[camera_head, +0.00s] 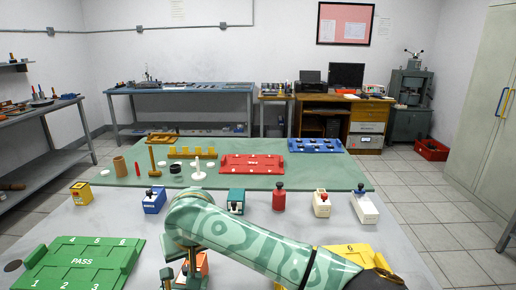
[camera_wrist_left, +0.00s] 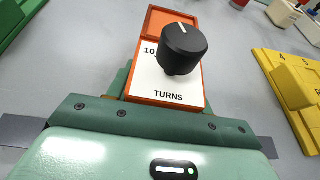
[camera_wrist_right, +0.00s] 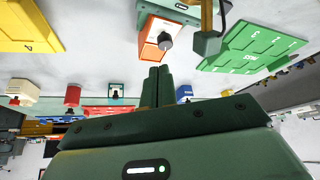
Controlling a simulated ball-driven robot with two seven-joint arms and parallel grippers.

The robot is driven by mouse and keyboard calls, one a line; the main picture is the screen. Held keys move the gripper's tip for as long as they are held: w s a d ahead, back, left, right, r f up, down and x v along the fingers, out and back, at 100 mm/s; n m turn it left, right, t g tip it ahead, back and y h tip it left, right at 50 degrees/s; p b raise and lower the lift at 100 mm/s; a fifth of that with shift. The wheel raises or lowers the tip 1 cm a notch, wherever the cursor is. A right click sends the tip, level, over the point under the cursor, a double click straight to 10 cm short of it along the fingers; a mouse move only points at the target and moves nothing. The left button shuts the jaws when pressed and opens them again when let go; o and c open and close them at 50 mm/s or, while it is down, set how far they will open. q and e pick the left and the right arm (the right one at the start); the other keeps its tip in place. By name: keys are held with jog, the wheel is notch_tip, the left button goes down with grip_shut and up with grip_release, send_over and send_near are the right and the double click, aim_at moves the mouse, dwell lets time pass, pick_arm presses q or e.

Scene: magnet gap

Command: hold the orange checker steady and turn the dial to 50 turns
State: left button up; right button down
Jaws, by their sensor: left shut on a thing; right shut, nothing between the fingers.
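The orange checker (camera_wrist_left: 152,22) has a white face marked TURNS, with a 10 showing at its left. Its black dial (camera_wrist_left: 183,50) has a white pointer line directed towards the checker's far end; the rest of the scale is hidden by the knob. My left gripper (camera_wrist_left: 158,100) is shut on the checker's near end; its fingers are mostly hidden. In the right wrist view the orange checker (camera_wrist_right: 150,52) and dial (camera_wrist_right: 165,41) lie beyond my right gripper (camera_wrist_right: 157,72), which is shut and empty, apart from the dial. In the head view the checker (camera_head: 202,262) is partly hidden by my arm.
A green PASS tray (camera_head: 82,262) lies left and a yellow tray (camera_head: 352,252) right. Behind stand a blue checker (camera_head: 153,201), a teal one (camera_head: 236,201), a red one (camera_head: 279,200) and white ones (camera_head: 322,204). A green mat (camera_head: 320,178) with parts lies farther back.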

aim_at(185, 275)
pick_arm(q)
jog(key=shift+f, duration=0.1)
pick_arm(e)
notch_tip(185, 275, down, 7)
dwell(0.4)
jog(key=shift+w+a, duration=0.2)
dwell(0.6)
jog(key=shift+s+a, duration=0.45)
jog(key=shift+a, duration=0.25)
jog(key=shift+a+r, duration=0.1)
jog(key=shift+a, duration=0.05)
dwell(0.4)
